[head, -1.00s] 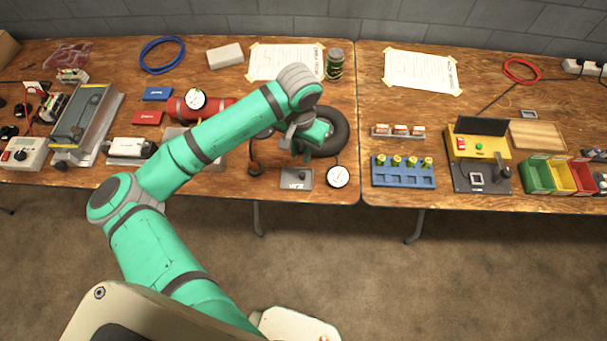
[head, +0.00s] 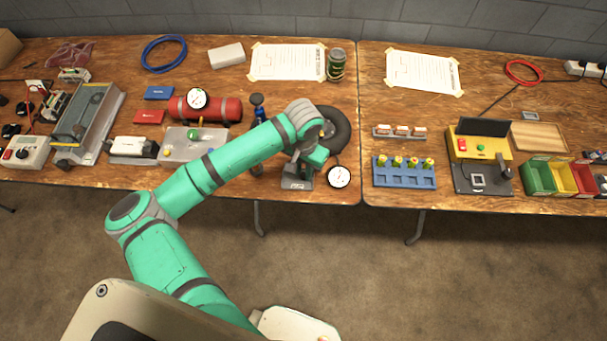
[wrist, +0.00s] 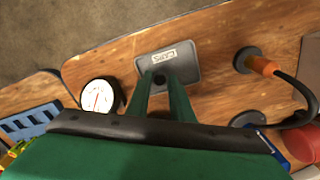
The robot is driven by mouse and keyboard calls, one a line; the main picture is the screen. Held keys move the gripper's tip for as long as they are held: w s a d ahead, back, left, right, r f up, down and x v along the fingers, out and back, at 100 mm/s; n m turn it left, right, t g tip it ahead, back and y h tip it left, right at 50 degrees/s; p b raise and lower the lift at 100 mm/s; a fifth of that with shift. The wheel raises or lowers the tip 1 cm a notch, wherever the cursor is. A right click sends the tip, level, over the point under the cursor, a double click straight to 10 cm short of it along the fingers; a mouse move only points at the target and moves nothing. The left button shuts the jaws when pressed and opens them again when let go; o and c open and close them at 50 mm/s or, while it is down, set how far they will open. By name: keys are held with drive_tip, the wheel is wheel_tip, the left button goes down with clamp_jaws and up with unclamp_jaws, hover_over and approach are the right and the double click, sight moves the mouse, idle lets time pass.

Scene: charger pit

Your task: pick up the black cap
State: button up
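The black cap (wrist: 160,80) is a small dark round piece on a grey labelled tray (wrist: 182,62) in the wrist view. My gripper (wrist: 161,86) points down at it with two green fingers apart, one on each side of the cap in the picture. I cannot tell how high the fingertips are above the tray. In the head view, the tray (head: 291,184) shows at the table's front, partly covered by my gripper (head: 304,177). The cap is hidden there.
A round white gauge (head: 339,176) lies just right of the tray. A black tyre (head: 340,128) lies behind my gripper. In the wrist view, a hose with an orange fitting (wrist: 262,66) is to the right. A blue rack (head: 404,178) stands farther right.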

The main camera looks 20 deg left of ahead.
drive_tip(key=shift+f, duration=0.5)
clamp_jaws()
drive_tip(key=shift+r, duration=0.1)
drive_tip(key=shift+r, duration=0.55)
wheel_tip(320, 180, up, 2)
drive_tip(key=shift+d+r, duration=0.1)
drive_tip(key=s+d+r, duration=0.6)
drive_tip(key=d+r, duration=0.3)
drive_tip(key=d, duration=0.3)
drive_tip(key=shift+s+d+r, duration=0.15)
drive_tip(key=shift+r, duration=0.15)
